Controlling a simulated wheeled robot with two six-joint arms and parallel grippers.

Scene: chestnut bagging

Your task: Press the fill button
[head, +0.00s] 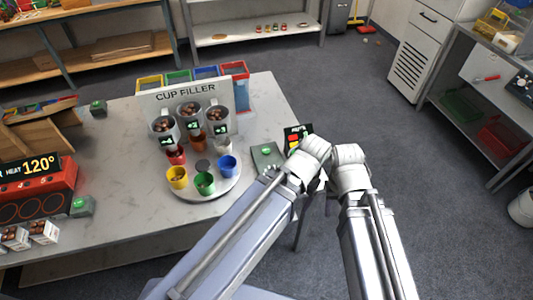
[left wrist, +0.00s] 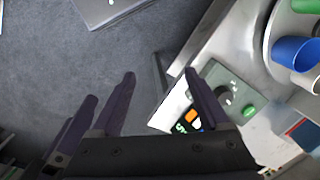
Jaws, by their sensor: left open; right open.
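A grey button box (head: 267,157) with a green button (head: 267,150) stands on the table's right part, beside the round cup stand. In the left wrist view the green button (left wrist: 248,111) shows on the box's plate, right of my left gripper's fingers. My left gripper (left wrist: 160,73) is open and empty, its right fingertip near the box's edge and apart from the button. In the head view my left wrist hides its fingers. My right gripper (head: 328,182) is mostly hidden behind my wrists, close beside the left one, and is open.
The cup filler (head: 186,97) holds chestnuts in clear hoppers. Coloured cups, such as the blue cup (head: 228,166), stand on the round stand. A small coloured display (head: 297,136) is by the table edge. A red heater (head: 38,190) and other green-button boxes are at left.

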